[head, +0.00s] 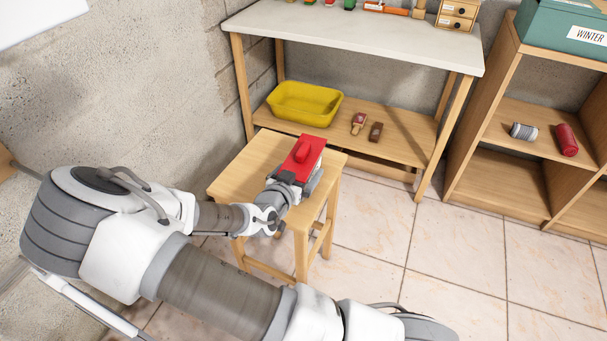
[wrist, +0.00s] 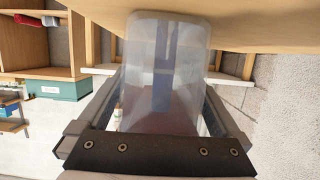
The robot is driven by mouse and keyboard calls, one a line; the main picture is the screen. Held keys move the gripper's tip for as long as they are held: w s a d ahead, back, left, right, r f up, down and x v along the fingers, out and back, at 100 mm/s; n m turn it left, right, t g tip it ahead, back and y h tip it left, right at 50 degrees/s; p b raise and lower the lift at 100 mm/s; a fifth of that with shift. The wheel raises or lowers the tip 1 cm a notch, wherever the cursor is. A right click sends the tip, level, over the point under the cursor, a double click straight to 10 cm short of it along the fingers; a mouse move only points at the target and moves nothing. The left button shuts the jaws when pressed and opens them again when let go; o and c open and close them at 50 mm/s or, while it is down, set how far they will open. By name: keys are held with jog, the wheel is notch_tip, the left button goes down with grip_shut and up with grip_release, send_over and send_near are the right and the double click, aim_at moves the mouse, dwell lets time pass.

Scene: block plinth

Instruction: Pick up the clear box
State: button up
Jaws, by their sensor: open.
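The clear box stands on the wooden stool (head: 235,165). In the head view its red top with a raised red handle (head: 303,152) shows best. My arm and gripper (head: 287,184) cover much of its near side. In the wrist view the see-through box (wrist: 145,60) fills the middle, with a bluish strip showing through it and a dark reddish tint low in the picture. My gripper (wrist: 163,95) is open, with one finger on either side of the box. I cannot tell whether the fingers touch its walls.
A workbench (head: 350,38) stands behind the stool, with a yellow tub (head: 304,104) and two small items on its lower shelf. A wooden shelf unit (head: 500,85) at right holds a teal box (head: 560,28), a can and a red cylinder. The tiled floor (head: 400,260) at right is clear.

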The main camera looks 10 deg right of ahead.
jog(key=shift+w+d, duration=0.1)
jog(key=shift+w, duration=0.05)
grip_shut()
dwell(0.4)
